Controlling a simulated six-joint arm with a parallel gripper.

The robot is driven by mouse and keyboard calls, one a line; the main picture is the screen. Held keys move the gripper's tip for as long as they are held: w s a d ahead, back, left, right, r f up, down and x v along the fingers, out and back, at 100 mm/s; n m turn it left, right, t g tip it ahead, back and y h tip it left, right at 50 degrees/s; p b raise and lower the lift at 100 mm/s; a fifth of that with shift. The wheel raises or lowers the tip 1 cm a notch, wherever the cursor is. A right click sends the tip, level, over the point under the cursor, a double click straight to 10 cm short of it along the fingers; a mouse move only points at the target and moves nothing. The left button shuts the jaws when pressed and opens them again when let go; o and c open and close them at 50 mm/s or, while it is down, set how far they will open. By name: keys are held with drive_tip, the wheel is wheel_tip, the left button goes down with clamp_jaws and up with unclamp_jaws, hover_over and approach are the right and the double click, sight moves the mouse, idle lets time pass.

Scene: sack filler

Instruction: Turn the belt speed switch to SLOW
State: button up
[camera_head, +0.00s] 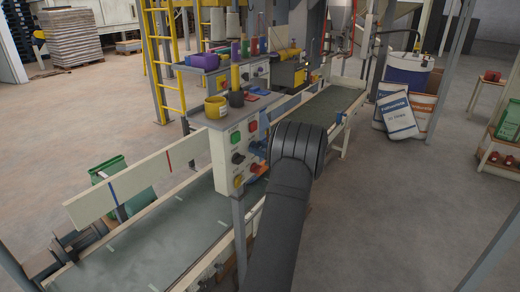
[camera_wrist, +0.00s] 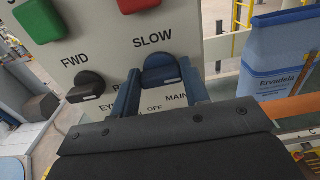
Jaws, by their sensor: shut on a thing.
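The belt speed switch (camera_wrist: 161,72) is a dark knob on the cream control panel (camera_wrist: 110,52), just below the word SLOW in the wrist view. My gripper (camera_wrist: 160,84) has its two blue fingers on either side of this knob and is shut on it. The knob's lower part and any label under it are hidden by the fingers and the gripper body. Which way the knob points is hard to tell. In the head view the panel (camera_head: 229,148) stands beside the belt, and my dark wrist covers its right side; a bit of blue finger shows there.
A second dark knob (camera_wrist: 87,87) sits to the left, below FWD. A green button (camera_wrist: 40,20) and a red button (camera_wrist: 137,4) are above. Pots and spools stand on the shelf above the panel. A blue-and-white sack (camera_wrist: 280,58) is to the right. Floor right of my arm is clear.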

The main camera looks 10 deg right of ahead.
drive_tip(key=shift+n, duration=0.3)
drive_tip(key=n, duration=0.3)
drive_tip(key=shift+n, duration=0.4)
drive_tip(key=n, duration=1.3)
drive_tip(key=shift+s+a+f, duration=0.1)
drive_tip(key=shift+s+f, duration=0.05)
drive_tip(key=shift+f, duration=0.05)
drive_tip(key=shift+n, duration=0.3)
drive_tip(key=o, duration=1)
drive_tip(key=shift+s, duration=0.1)
